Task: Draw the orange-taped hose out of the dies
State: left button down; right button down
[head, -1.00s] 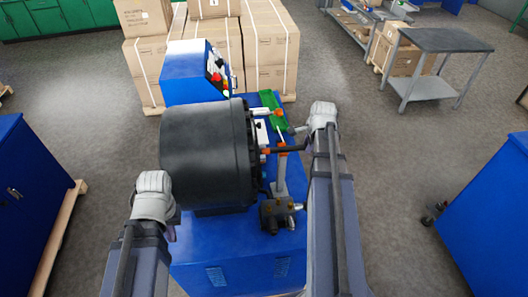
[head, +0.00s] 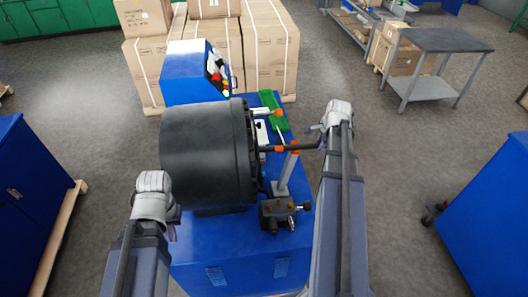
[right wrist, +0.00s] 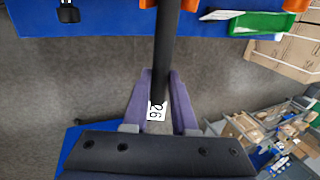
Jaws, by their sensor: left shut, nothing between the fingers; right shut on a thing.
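The black hose (head: 308,146) runs sideways from the black crimping head (head: 205,155) to my right gripper. An orange band (head: 279,149) is on it close to the head's face. Its left end reaches the die opening; how deep it sits is hidden. The hose passes over an orange-topped post (head: 287,170). My right gripper (head: 320,131) is shut on the hose's outer end; the right wrist view shows the hose (right wrist: 164,45) between its purple fingers, with a white "26" tag (right wrist: 156,113). My left gripper (head: 172,222) is shut and empty, left of the head.
A green tray (head: 274,110) lies on the blue machine base behind the post. A valve block (head: 276,213) sits in front of it. The control box (head: 193,75) and stacked cartons (head: 268,45) stand behind. Open floor (head: 400,160) lies to the right.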

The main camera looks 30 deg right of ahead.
grip_release()
dwell(0.8)
jog(key=p+v, duration=0.6)
jog(key=v, duration=0.1)
jog(key=shift+p, duration=0.35)
dwell(0.7)
jog(key=shift+c, duration=0.2)
